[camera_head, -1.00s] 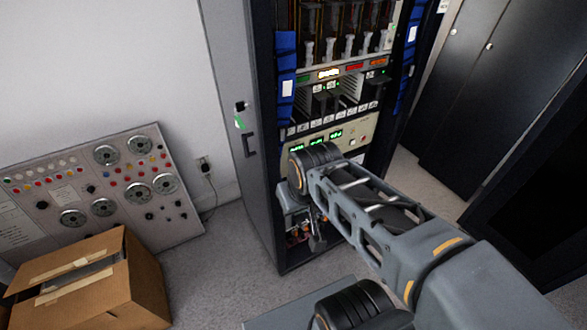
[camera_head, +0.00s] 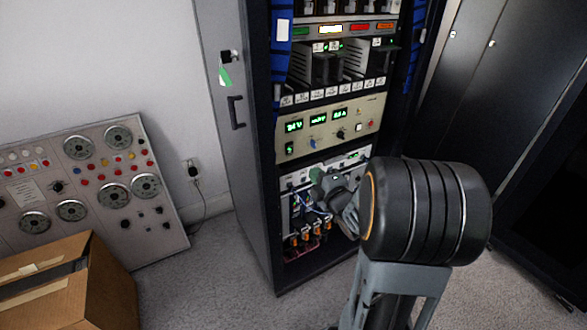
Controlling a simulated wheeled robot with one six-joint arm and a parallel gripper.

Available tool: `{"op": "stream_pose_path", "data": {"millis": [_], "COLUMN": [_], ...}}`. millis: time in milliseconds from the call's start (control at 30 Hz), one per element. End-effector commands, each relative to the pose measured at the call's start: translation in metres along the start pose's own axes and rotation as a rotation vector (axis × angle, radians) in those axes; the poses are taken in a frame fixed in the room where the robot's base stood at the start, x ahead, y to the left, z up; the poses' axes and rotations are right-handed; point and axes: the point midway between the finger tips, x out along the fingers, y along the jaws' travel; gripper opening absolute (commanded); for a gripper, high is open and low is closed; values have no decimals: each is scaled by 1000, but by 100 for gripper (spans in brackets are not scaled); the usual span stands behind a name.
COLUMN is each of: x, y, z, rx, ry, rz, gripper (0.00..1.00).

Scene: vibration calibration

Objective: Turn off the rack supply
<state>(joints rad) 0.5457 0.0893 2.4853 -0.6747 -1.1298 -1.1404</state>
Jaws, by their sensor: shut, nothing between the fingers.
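The rack (camera_head: 258,150) stands open at the centre with its equipment showing. A beige supply panel (camera_head: 362,115) in it has lit green displays, a blue knob, a black knob and a small red button at the right. My gripper (camera_head: 318,178) is shut and empty, just below this panel and in front of a lower light-coloured unit (camera_head: 298,177). My arm's large black joint hides the lower right of the rack. The fingertips are small and partly unclear, and I cannot tell whether they touch the lower unit.
A panel with dials and coloured buttons (camera_head: 97,200) leans against the left wall, with a cardboard box (camera_head: 105,285) before it. Dark cabinets (camera_head: 475,90) stand at the right. Orange-tipped connectors and cables sit low in the rack. Grey floor is clear left of the rack.

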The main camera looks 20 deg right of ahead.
Motion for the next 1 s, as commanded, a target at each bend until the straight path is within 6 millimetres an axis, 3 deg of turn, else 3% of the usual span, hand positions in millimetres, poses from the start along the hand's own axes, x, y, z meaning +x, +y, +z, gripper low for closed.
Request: {"op": "stream_pose_path", "data": {"millis": [33, 133, 667, 867, 1000], "x": [-2, -5, -5, 16, 42], "y": [-12, -16, -15, -13, -10], "z": [2, 3, 2, 0, -2], "rx": [-22, -61, -85, -85, -84], "ry": [17, 45, 65, 68, 68], "rz": [25, 69, 101, 101, 101], "gripper": [0, 0, 0, 0, 0]}}
